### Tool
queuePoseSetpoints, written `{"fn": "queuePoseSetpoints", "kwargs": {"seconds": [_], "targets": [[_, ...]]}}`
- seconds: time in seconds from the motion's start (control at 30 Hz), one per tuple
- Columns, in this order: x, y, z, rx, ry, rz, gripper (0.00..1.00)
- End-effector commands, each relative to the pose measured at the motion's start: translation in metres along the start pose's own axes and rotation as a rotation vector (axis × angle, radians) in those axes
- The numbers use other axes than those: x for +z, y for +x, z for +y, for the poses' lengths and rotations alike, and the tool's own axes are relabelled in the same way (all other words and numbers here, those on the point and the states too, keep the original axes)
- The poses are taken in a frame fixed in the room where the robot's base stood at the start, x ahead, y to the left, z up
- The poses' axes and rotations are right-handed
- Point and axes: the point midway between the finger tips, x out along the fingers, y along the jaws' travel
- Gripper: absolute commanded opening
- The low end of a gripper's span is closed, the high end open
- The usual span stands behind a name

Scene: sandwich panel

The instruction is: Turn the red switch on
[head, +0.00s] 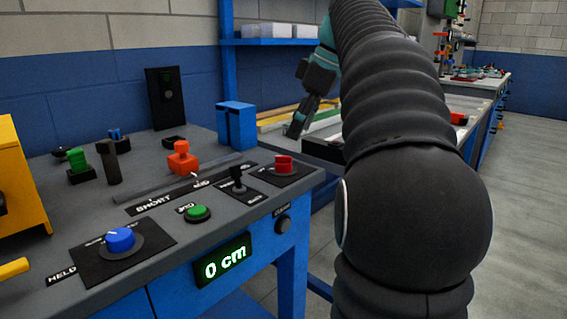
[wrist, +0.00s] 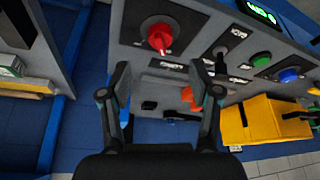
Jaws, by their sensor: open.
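The red switch (head: 283,163) is a round red knob on a black plate at the panel's right end. In the wrist view the red switch (wrist: 160,38) lies beyond the fingertips, near the top. A pale pointer mark shows on it. My gripper (head: 297,127) hangs above and behind the panel's right end in the head view. In the wrist view my gripper (wrist: 160,72) is open, its two fingers wide apart with nothing between them. It is apart from the switch.
The panel (head: 70,210) also holds a blue knob (head: 120,239), a green button (head: 197,213), a black toggle (head: 237,181) and an orange slider (head: 182,159). A blue block (head: 236,125) stands at the back edge. A yellow box (head: 20,180) stands at the left.

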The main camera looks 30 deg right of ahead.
Motion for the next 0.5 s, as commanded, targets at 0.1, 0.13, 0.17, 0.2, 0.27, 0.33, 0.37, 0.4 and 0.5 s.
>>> {"fn": "queuePoseSetpoints", "kwargs": {"seconds": [0.1, 0.13, 0.17, 0.2, 0.27, 0.33, 0.37, 0.4, 0.5], "targets": [[0.0, 0.025, -0.001, -0.002, -0.002, -0.001, 0.63], [0.0, 0.031, -0.002, -0.002, -0.002, -0.001, 0.63], [0.0, 0.037, -0.002, -0.002, -0.002, -0.001, 0.63], [0.0, 0.044, -0.002, -0.002, -0.002, -0.001, 0.63], [-0.001, 0.054, -0.002, -0.002, -0.003, -0.001, 0.63], [-0.001, 0.064, -0.002, -0.002, -0.003, -0.001, 0.63], [-0.001, 0.067, -0.002, -0.001, -0.003, -0.001, 0.63], [-0.001, 0.072, -0.002, -0.002, -0.003, -0.001, 0.63], [-0.002, 0.08, -0.002, 0.0, -0.003, 0.0, 0.63]]}}
